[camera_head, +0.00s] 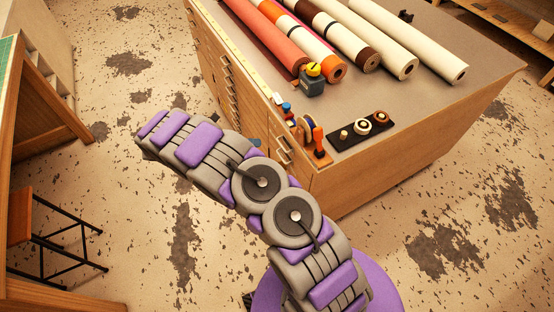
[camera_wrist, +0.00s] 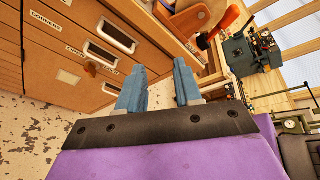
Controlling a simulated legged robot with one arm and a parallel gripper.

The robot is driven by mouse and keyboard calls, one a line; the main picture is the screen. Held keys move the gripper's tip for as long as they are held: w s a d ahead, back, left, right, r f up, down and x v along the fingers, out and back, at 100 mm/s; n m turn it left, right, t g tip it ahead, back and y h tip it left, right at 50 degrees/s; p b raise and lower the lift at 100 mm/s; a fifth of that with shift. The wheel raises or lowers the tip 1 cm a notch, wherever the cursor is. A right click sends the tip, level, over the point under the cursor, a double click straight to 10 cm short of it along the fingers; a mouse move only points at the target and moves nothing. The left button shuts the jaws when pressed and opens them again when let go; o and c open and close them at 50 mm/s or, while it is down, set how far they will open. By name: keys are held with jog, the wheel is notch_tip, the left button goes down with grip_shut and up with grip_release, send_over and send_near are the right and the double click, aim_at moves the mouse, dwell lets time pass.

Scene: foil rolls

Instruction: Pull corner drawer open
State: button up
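In the wrist view, the wooden cabinet's drawer fronts fill the upper left. A paper label (camera_wrist: 45,18) reading "CORNERS" is on one drawer front. A second label (camera_wrist: 75,50) below it starts with "OPEN". Metal pull handles (camera_wrist: 117,35) are set into the fronts. My gripper (camera_wrist: 158,88) has two blue fingers, spread apart with nothing between them. They point toward the cabinet and overlap its lower drawers in the picture; I cannot tell whether they touch. In the head view, the cabinet (camera_head: 395,165) shows handles along its left side, and my arm hides part of that side.
Several foil rolls (camera_head: 365,35) lie on the cabinet top, with small tools and a black tray (camera_head: 362,132) near its front corner. A stool (camera_head: 55,240) and a wooden bench stand at the left. Worn floor (camera_head: 130,215) lies clear between them and my arm.

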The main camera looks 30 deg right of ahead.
jog(key=a+f+n+t, duration=0.1)
jog(key=a+f+n, duration=0.15)
jog(key=f, duration=0.25)
jog(key=w+a+f+n+t+h, duration=0.1)
jog(key=f+n, duration=0.3)
jog(key=f, duration=0.1)
jog(key=a+f+n+t, duration=0.1)
jog(key=a+f+n, duration=0.15)
jog(key=f, duration=0.35)
jog(key=r+b+x, duration=0.1)
jog(key=b+x, duration=0.1)
jog(key=x, duration=1.6)
jog(key=shift+w+d, duration=0.35)
jog(key=shift+w, duration=0.05)
jog(key=shift+a, duration=0.65)
jog(key=c, duration=0.4)
jog(key=shift+a, duration=0.2)
grip_shut()
jog(key=shift+s+d, duration=0.1)
jog(key=shift+d, duration=0.3)
